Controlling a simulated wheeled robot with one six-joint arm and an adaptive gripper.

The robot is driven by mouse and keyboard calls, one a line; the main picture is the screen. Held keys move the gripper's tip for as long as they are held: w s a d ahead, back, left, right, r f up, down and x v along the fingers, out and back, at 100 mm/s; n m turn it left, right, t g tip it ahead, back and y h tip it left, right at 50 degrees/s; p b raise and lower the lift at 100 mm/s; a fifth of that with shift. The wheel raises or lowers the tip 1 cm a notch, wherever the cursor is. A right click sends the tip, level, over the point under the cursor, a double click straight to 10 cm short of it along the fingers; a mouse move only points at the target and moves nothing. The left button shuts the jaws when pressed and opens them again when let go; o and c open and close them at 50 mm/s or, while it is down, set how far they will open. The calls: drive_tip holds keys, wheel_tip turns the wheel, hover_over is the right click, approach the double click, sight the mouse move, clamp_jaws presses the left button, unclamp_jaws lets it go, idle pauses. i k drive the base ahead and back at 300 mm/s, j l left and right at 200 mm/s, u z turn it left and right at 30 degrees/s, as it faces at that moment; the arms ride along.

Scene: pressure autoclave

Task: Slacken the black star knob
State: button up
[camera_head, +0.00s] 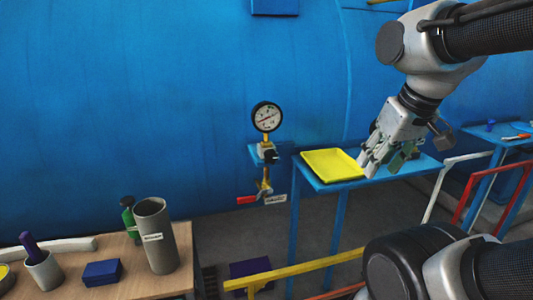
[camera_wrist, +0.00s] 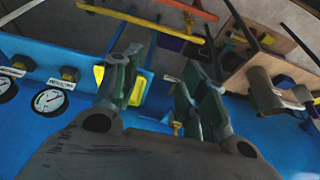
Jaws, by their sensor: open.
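A small black knob (camera_head: 270,156) sits on the brass fitting just below a round pressure gauge (camera_head: 267,116) on the blue vessel wall. Its star shape is too small to make out. My gripper (camera_head: 383,163) is open and empty, well to the right of that knob, over the blue side table. In the wrist view my gripper's fingers (camera_wrist: 160,75) are spread with nothing between them. Two gauges show at the left of the wrist view, one clearly (camera_wrist: 48,101), with a dark knob (camera_wrist: 69,74) beside it; I cannot tell which knob this is.
A yellow tray (camera_head: 332,165) lies on the blue table (camera_head: 313,181) close to my gripper. A red-handled valve (camera_head: 247,200) hangs below the gauge. A wooden bench (camera_head: 120,252) at lower left carries a grey cylinder (camera_head: 156,236) and a blue box (camera_head: 102,273). Yellow railing (camera_head: 290,270) crosses below.

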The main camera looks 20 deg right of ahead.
sight(271, 157)
drive_tip(key=k+j+z, duration=0.2)
drive_tip(key=j, duration=0.25)
drive_tip(key=k+j+z, duration=0.2)
drive_tip(key=j, duration=0.25)
drive_tip(key=k+j+z, duration=0.2)
drive_tip(key=j, duration=0.2)
